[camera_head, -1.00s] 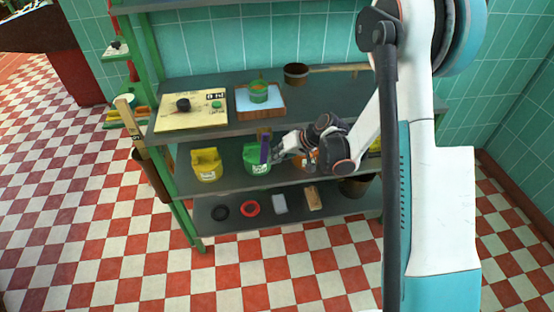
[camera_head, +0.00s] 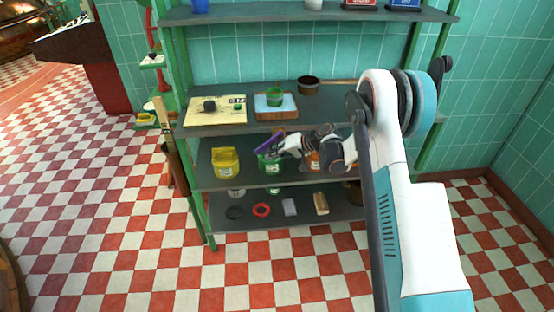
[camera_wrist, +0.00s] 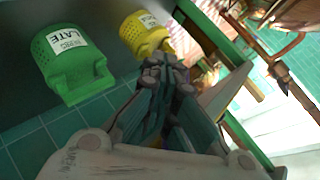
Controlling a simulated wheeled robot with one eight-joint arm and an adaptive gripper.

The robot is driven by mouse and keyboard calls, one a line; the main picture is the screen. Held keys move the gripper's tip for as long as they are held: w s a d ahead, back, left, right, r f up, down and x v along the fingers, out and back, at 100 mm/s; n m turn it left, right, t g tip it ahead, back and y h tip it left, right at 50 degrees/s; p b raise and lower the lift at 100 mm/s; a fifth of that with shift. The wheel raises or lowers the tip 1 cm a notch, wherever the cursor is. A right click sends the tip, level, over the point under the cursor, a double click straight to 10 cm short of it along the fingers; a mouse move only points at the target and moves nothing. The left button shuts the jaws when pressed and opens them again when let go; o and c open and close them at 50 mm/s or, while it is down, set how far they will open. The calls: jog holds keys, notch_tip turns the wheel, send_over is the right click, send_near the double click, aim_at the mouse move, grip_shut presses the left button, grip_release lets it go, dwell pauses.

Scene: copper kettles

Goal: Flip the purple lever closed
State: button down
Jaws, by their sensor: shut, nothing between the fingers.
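The purple lever (camera_head: 270,144) is at the green container (camera_head: 272,165) on the middle shelf and slants up to the right. My gripper (camera_head: 278,147) is shut and empty, right beside the lever in the head view; whether they touch I cannot tell. In the wrist view my shut fingers (camera_wrist: 165,85) show in the middle, with a green container (camera_wrist: 75,65) bearing a white label at left.
A yellow container (camera_head: 226,162) stands left of the green one, and an orange one (camera_head: 312,160) stands right, partly behind my arm. The upper shelf holds a cream panel (camera_head: 222,116) and a tray (camera_head: 262,111). The lower shelf holds a red ring (camera_head: 261,210) and small items.

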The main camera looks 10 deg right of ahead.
aim_at(263, 147)
jog(key=shift+w+a+r, duration=0.1)
jog(key=shift+a+r, duration=0.3)
jog(key=shift+a, duration=0.2)
jog(key=shift+a+r, duration=0.4)
jog(key=shift+a, duration=0.15)
jog(key=shift+a+r+p, duration=0.45)
jog(key=shift+r, duration=0.15)
jog(key=shift+a+r, duration=0.1)
jog(key=s+d+f+p, duration=0.2)
jog(key=s+d+f, duration=0.2)
jog(key=d+f, duration=0.4)
jog(key=shift+f, duration=0.3)
